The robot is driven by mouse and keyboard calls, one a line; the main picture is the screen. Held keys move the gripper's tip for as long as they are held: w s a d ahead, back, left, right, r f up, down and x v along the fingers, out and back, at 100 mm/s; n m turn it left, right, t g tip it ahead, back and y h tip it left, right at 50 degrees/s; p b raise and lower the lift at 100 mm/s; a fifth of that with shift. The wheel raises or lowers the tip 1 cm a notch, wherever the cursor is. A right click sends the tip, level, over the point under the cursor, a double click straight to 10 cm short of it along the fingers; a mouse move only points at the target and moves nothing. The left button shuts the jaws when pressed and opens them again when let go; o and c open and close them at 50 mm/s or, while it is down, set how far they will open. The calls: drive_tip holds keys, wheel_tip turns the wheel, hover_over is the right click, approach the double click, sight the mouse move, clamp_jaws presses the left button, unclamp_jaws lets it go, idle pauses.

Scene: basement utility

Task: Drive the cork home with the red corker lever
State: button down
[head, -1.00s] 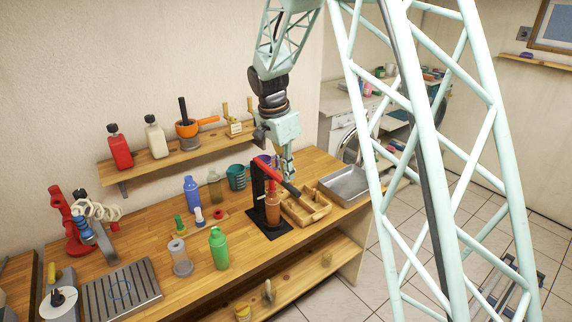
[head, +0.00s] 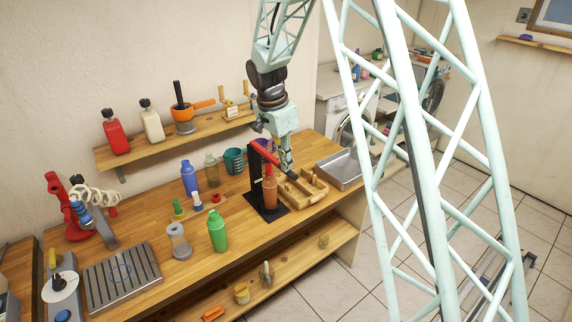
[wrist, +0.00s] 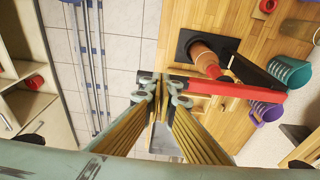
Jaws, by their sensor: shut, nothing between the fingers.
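The corker (head: 256,182) is a black stand on the wooden bench, with a red lever (head: 263,153) sloping down to the right. An amber-brown bottle (head: 270,190) stands upright in it. No cork can be made out. My gripper (head: 289,172) is shut and empty, pointing down beside the lever's outer end. In the wrist view, the red lever (wrist: 245,90) runs from the right to its dark end at my fingertips (wrist: 162,92). The bottle (wrist: 206,60) lies beyond it. I cannot tell whether the fingertips touch the lever.
A wooden divided tray (head: 302,190) sits right under my gripper, with a metal tray (head: 343,170) beyond it. Teal and purple cups are behind the corker.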

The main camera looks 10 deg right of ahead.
drive_tip(key=shift+f, duration=0.2)
drive_tip(key=shift+f+b, duration=0.35)
drive_tip(key=shift+b, duration=0.6)
drive_tip(key=shift+s+f, duration=0.1)
drive_tip(key=shift+d+f+b, duration=0.1)
drive_tip(key=shift+f+b, duration=0.05)
drive_tip(key=shift+b, duration=0.3)
drive_tip(key=shift+s, duration=0.1)
drive_tip(key=shift+r, duration=0.55)
wheel_tip(320, 180, up, 13)
drive_tip(key=s+a, duration=0.1)
drive_tip(key=a, duration=0.1)
drive_tip(key=shift+a, duration=0.2)
